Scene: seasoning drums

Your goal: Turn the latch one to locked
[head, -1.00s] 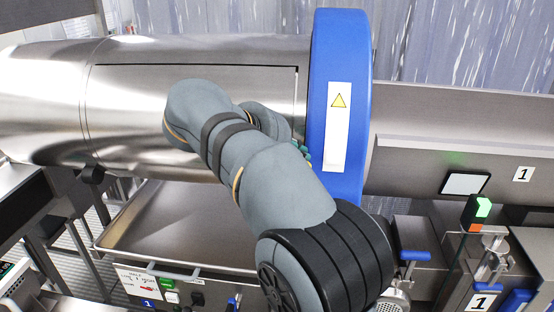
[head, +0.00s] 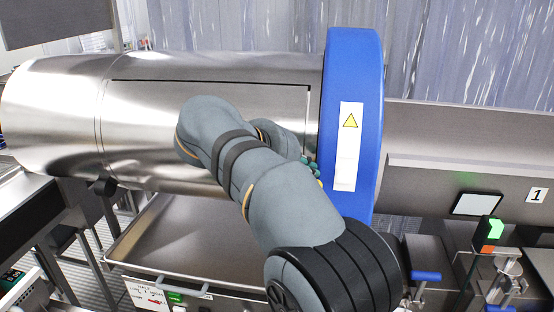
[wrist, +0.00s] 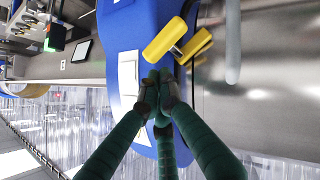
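The latch is a yellow two-part handle (wrist: 166,40) beside the drum's blue ring in the wrist view. One bar lies over the ring's edge, and a second yellow piece sits just to its right. My gripper (wrist: 160,82) has green fingers with dark pads. Its tips are drawn together just below the latch, with no object visible between them; contact with the latch cannot be told. In the head view, my arm hides most of the latch area, and the green fingers (head: 310,166) show beside the blue ring (head: 352,60).
The large steel drum (head: 60,110) fills the left and middle. A steel tray (head: 190,235) sits beneath it. A grey rod (wrist: 232,40) stands right of the latch in the wrist view. A small screen (head: 477,204) and a green-lit indicator (head: 495,229) are at right.

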